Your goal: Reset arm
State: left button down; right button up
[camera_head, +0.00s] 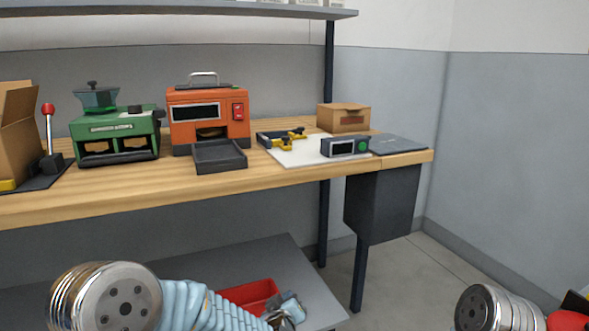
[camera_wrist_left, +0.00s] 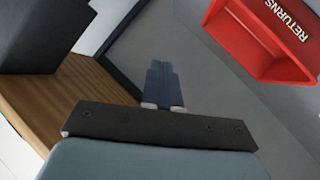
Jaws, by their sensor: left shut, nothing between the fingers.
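My left arm comes in at the bottom left of the head view, and its gripper (camera_head: 286,310) shows small and partly cut off at the lower edge, beside the red bin (camera_head: 248,294). In the left wrist view the two dark blue fingers of my left gripper (camera_wrist_left: 161,68) lie together, shut and empty. They touch nothing that I can see. The red bin, marked RETURNS, shows at the upper right there (camera_wrist_left: 268,40). Part of my right arm shows at the lower right of the head view; its gripper is not visible.
The wooden bench (camera_head: 290,175) holds a green machine (camera_head: 115,137), an orange machine (camera_head: 208,118), a black tray (camera_head: 219,157), a small display device (camera_head: 344,148) and a cardboard box (camera_head: 343,117). A grey lower shelf (camera_head: 290,262) lies beneath. Open floor shows at right.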

pick_arm(q)
jog(key=s+a+f+m+g, duration=0.1)
jog(key=s+a+f+g, duration=0.15)
jog(key=f, duration=0.45)
jog(key=s+a+f+m+g, duration=0.1)
jog(key=s+a+f+g, duration=0.1)
jog(key=s+f, duration=0.35)
jog(key=s+a+f+m+g+h, duration=0.1)
jog(key=s+f+g, duration=0.3)
jog(key=s+f, duration=0.4)
jog(key=s+a+f+m+g+h, duration=0.1)
jog(key=s+a+f+g, duration=0.3)
jog(key=s+f, duration=0.4)
jog(key=s, duration=0.5)
jog(key=shift+s+a, duration=0.25)
jog(key=shift+s, duration=0.1)
